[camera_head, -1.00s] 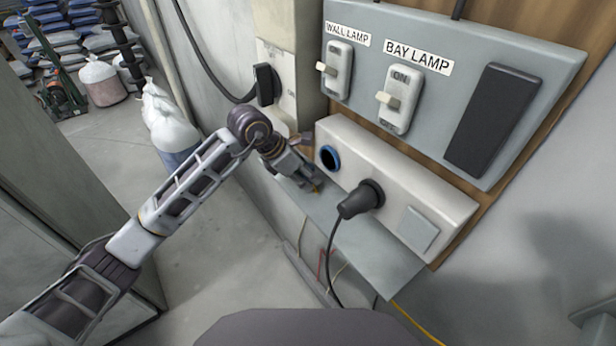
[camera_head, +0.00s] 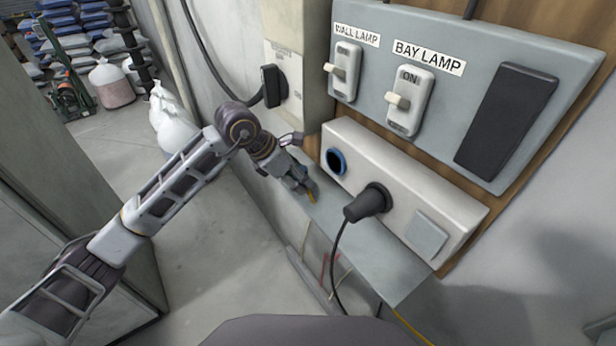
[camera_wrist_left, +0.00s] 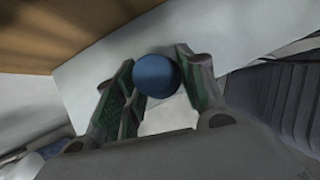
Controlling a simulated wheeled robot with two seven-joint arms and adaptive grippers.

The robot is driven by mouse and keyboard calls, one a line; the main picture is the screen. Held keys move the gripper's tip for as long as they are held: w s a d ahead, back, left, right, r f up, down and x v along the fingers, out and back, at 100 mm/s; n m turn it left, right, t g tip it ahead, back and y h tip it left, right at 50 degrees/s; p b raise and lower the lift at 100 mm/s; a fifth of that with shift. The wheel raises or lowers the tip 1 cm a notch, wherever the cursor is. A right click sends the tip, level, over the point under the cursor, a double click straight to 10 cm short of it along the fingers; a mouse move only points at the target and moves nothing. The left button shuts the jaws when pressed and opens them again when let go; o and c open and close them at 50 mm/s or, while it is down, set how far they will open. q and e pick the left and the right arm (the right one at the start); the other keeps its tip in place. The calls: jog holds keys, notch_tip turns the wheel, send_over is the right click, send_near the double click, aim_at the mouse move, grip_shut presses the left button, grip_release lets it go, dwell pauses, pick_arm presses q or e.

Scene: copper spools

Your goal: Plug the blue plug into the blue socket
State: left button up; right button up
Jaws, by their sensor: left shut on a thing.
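The blue socket (camera_head: 335,161) is a dark round hole with a blue ring at the left end of a white socket box (camera_head: 400,190). My left gripper (camera_head: 304,188) is just left of and below it in the head view, above a grey ledge. In the left wrist view my left gripper (camera_wrist_left: 157,90) is shut on the blue plug (camera_wrist_left: 156,74), which shows as a round blue end between the two fingers. The plug is apart from the socket, as the hole looks empty. The plug's far end is hidden. My right gripper is not in view.
A black plug (camera_head: 367,203) with a hanging cable sits in the box right of the blue socket. Above is a grey panel (camera_head: 450,100) with two lamp switches. Another black plug (camera_head: 272,85) is on the wall at left. The grey ledge (camera_head: 370,250) runs below the box.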

pick_arm(q)
jog(key=s+a+b, duration=0.3)
jog(key=s+a, duration=0.3)
jog(key=a, duration=0.7)
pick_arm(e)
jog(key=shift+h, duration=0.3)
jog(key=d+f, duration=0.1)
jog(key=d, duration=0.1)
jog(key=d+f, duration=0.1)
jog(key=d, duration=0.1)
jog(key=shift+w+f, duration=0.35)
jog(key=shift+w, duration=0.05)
pick_arm(q)
jog(key=shift+s+a, duration=0.1)
jog(key=shift+a, duration=0.05)
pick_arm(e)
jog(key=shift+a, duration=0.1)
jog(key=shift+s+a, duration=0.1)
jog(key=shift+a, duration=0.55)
